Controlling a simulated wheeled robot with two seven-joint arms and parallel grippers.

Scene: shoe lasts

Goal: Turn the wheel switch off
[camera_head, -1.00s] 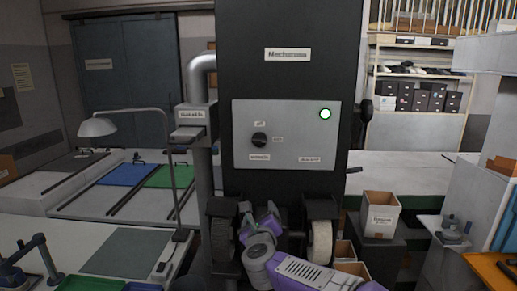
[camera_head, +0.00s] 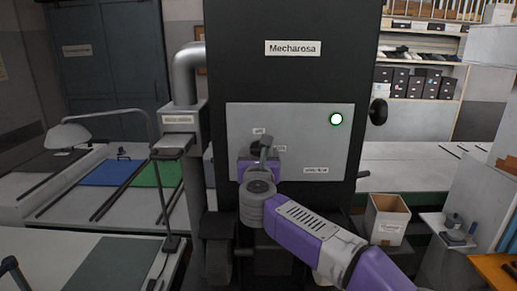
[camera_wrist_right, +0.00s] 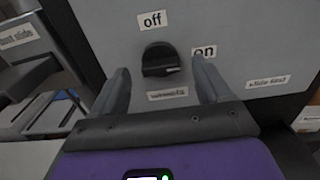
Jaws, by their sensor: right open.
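The wheel switch, a black rotary knob (camera_wrist_right: 160,60), sits on the grey control panel (camera_head: 305,145) of the black Mecharosa machine. An "off" label is above the knob, an "on" label is at its right, and a third label lies below. A small pale mark on the knob lies at its right side, towards "on". My right gripper (camera_wrist_right: 160,66) is open, with one finger on each side of the knob; contact is not clear. In the head view my right gripper (camera_head: 264,147) covers most of the knob. My left gripper is not in view.
A round lamp (camera_head: 336,119) glows whitish green at the panel's upper right. A black side knob (camera_head: 378,111) sticks out from the machine's right edge. A pipe (camera_head: 188,75) stands on the left. A cardboard box (camera_head: 388,218) is at the lower right.

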